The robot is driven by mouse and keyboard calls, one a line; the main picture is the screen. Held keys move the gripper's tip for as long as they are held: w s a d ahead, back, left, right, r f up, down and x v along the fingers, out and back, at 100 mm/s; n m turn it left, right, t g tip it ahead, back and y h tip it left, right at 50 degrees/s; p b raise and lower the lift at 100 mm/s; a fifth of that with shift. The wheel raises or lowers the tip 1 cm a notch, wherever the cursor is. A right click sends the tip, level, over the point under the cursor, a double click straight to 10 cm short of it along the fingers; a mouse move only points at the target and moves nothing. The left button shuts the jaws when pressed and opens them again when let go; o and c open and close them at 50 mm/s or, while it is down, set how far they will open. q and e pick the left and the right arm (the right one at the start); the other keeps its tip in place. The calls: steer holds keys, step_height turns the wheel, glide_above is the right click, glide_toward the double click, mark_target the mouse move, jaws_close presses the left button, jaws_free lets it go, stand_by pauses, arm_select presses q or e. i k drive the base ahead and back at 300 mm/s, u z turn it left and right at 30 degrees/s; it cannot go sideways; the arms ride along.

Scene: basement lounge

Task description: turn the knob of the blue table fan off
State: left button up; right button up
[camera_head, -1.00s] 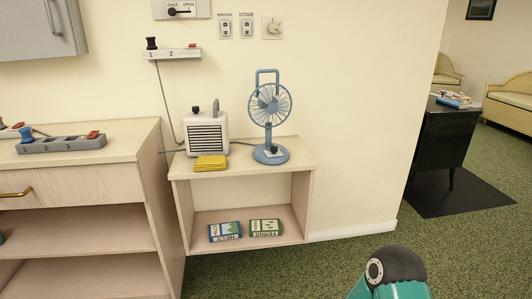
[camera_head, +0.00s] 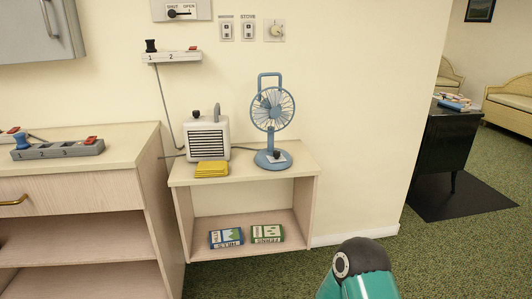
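The blue table fan (camera_head: 273,110) stands upright on the right part of a small wall shelf (camera_head: 244,168). Its dark knob (camera_head: 277,154) sits on a light plate on the fan's round base; the knob's setting is too small to read. A teal and black part of my own arm shows at the bottom, right of centre, on the floor side of the shelf and apart from the fan. Neither gripper is in view.
A white heater (camera_head: 206,138) and a yellow cloth (camera_head: 211,169) are left of the fan. Two boxes (camera_head: 226,238) lie on the lower shelf. A wooden cabinet (camera_head: 85,170) with a power strip (camera_head: 58,149) stands at left. Carpet is clear in front at right.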

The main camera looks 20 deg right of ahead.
mark_target(276, 154)
steer(key=i, duration=0.9)
steer(key=z, duration=0.05)
